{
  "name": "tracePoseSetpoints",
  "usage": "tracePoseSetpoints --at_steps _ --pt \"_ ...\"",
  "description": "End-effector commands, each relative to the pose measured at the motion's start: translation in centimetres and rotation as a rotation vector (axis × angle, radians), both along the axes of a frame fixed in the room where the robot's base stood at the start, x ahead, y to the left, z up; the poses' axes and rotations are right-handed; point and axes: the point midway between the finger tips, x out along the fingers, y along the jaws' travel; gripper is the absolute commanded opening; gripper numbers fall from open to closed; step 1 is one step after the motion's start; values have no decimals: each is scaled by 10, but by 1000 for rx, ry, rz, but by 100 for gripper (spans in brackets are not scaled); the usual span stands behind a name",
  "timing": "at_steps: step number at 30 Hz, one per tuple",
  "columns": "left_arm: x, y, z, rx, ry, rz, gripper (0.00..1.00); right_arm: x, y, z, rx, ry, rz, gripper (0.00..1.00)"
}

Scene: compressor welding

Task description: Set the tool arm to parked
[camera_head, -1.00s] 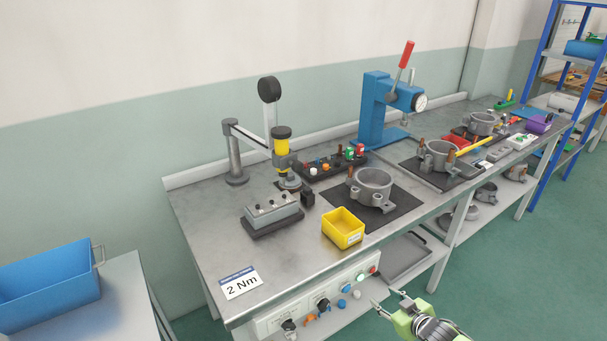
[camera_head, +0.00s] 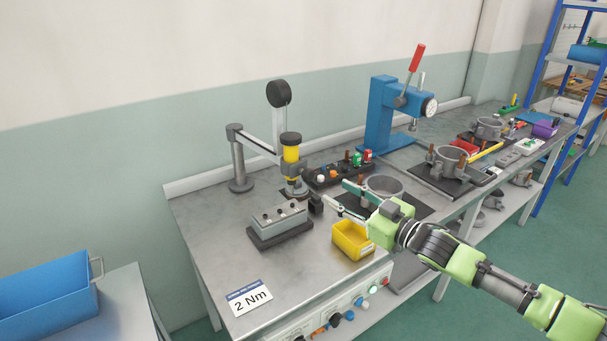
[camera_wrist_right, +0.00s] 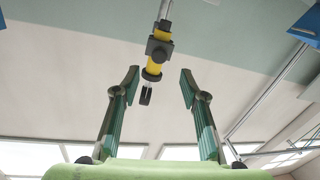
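The tool arm (camera_head: 258,145) is a grey jointed arm on a post at the back left of the bench. At its end hangs an upright yellow and black tool (camera_head: 291,158). The yellow tool also shows in the right wrist view (camera_wrist_right: 155,66), ahead of and between the fingers, touching neither. My right gripper (camera_head: 338,192) is open and empty, in front and to the right of the tool, above the bench. In the right wrist view its fingers (camera_wrist_right: 159,78) are spread apart. My left gripper is not in view.
A grey fixture block (camera_head: 280,219) stands in front of the tool. A yellow bin (camera_head: 352,240) lies below my right gripper, a ring-shaped casting (camera_head: 384,184) partly behind it. A blue press (camera_head: 380,115) stands behind. The bench's left front is clear except for a 2 Nm sign (camera_head: 249,297).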

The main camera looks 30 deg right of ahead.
Motion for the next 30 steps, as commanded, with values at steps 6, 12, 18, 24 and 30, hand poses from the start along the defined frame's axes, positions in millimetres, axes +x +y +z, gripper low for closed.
tracePoseSetpoints --at_steps 6,12,18,24,30 --pt "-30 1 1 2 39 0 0 23 5 3 -2 -5 -1 40" --pt "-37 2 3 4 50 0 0 45 10 3 -1 -4 -1 40" --pt "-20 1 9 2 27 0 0 68 15 3 0 -4 -2 40" --pt "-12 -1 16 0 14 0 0 92 21 3 -1 -3 -3 40" --pt "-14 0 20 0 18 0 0 113 26 1 -1 -1 -3 40"
